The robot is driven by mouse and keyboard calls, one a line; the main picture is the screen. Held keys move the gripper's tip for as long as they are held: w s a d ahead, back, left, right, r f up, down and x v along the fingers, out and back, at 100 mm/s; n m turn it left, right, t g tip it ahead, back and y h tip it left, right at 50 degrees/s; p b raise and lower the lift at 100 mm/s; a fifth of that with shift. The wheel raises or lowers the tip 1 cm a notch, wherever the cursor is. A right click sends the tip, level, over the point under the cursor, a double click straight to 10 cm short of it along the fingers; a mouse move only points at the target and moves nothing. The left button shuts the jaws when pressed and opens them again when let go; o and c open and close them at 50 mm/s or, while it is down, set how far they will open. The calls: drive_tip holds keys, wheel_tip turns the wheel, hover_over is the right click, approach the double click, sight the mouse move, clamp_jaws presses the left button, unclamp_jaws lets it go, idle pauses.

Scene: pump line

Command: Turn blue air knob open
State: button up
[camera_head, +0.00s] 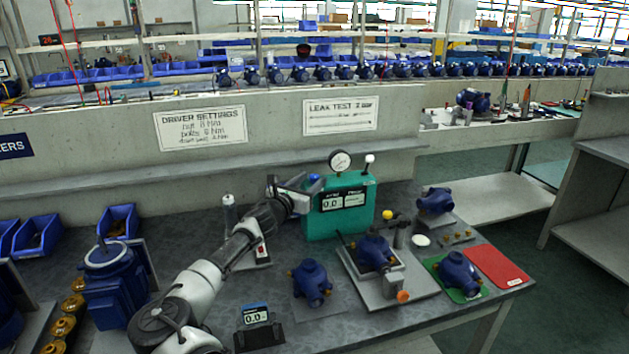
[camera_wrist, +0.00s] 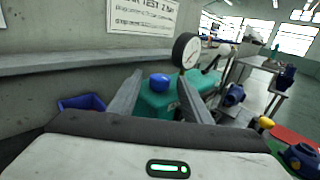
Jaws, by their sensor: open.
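The blue air knob (camera_wrist: 159,81) sits on top of the green leak test box. In the wrist view it lies between my two open fingers, a little beyond the tips. In the head view the knob (camera_head: 314,180) shows at the box's upper left, partly behind my gripper (camera_head: 312,188). The green test box (camera_head: 340,207) stands on the bench with a round gauge (camera_head: 340,161) on top and a display reading about 0.0. My gripper (camera_wrist: 158,87) is open and empty. Whether a finger touches the knob cannot be told.
More blue pumps, a green mat (camera_head: 466,292) and a red mat (camera_head: 497,266) lie further right. A loose blue pump (camera_head: 311,283) and a small display (camera_head: 257,328) are in front. Blue bins (camera_head: 118,221) stand left.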

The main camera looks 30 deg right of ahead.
drive_tip(key=shift+x, duration=1.3)
drive_tip(key=c, duration=1)
drive_tip(key=shift+c, duration=0.2)
